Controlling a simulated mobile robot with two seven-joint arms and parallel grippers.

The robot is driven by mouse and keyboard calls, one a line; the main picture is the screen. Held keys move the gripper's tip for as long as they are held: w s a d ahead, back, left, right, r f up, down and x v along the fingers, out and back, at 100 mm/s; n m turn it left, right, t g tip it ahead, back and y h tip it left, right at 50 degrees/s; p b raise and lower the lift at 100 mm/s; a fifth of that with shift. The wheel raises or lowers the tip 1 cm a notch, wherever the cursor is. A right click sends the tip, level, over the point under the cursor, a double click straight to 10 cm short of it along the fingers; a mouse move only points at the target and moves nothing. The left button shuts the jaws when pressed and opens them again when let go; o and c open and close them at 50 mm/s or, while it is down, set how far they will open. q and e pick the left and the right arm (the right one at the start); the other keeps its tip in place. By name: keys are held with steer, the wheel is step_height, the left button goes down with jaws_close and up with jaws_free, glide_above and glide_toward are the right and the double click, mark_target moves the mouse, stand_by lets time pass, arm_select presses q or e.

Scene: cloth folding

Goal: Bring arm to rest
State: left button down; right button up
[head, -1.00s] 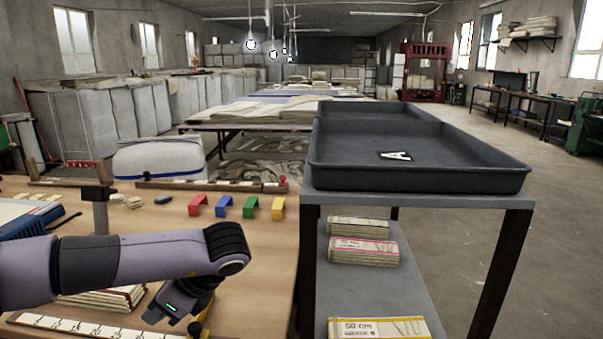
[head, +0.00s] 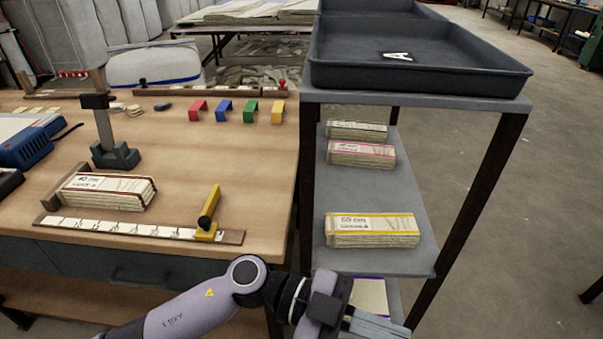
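My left arm comes in from the lower left, in front of the workbench (head: 225,163). Its gripper (head: 385,329) is at the bottom edge, right of centre, in front of the grey rack's lower part. The fingers point to the right and are partly cut off by the picture edge, so their opening cannot be made out. No held object shows. My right gripper is not in view.
The grey rack (head: 432,258) carries bundles with a yellow band (head: 372,230) and a pink band (head: 361,154), with a dark tray (head: 330,75) on top. A ruler board with a yellow stop (head: 208,232) lies at the bench's front edge.

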arm_select(q)
steer(key=w+a+r+n+t+h+p, duration=0.1)
steer(key=w+a+n+t, duration=0.35)
steer(key=n+t, duration=0.45)
steer(key=w+a+n+t+h, duration=0.1)
steer(key=w+a+n+t, duration=0.4)
steer(key=t, duration=0.5)
steer(key=w+a+f+n+t+y, duration=0.2)
steer(key=a+f+n+t+y, duration=0.2)
steer(key=a+f+n+y, duration=0.5)
steer(key=s+a+f+n+g+y+p, duration=0.1)
steer(key=s+a+f+g+y, duration=0.5)
steer(key=s+a+f, duration=0.5)
step_height(320, 180, down, 3)
steer(key=shift+s+a+n+y, duration=0.15)
steer(key=shift+a+n+y, duration=0.25)
steer(key=shift+a+y, duration=0.3)
steer(key=shift+d, duration=0.1)
